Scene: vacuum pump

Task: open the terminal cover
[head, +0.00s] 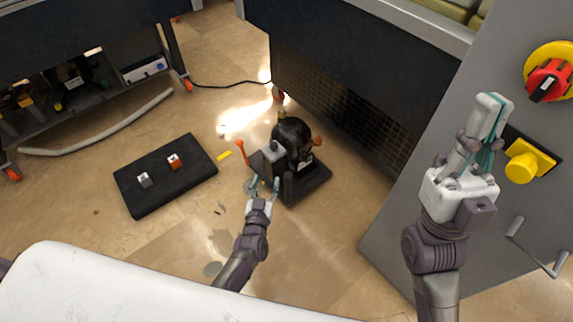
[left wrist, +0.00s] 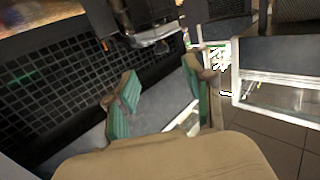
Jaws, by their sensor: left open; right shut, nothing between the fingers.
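The vacuum pump (head: 292,135) stands on the floor in the middle of the head view, black, with orange parts at its sides and a dark base. A small grey box (head: 271,149) sits on its near left side; I cannot tell whether this is the terminal cover or whether it is shut. My left gripper (head: 262,184) is open at the pump's near left side. Its teal fingers are spread and empty in the left wrist view (left wrist: 160,76); contact with the pump cannot be made out. My right gripper (head: 492,102) is shut and empty, raised at the right, away from the pump.
A black mat (head: 141,199) with a grey and an orange block lies left of the pump. A yellow strip (head: 224,155) lies between them. A grey panel (head: 405,225) with red and yellow knobs stands at right. A white surface (head: 100,290) fills the front left.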

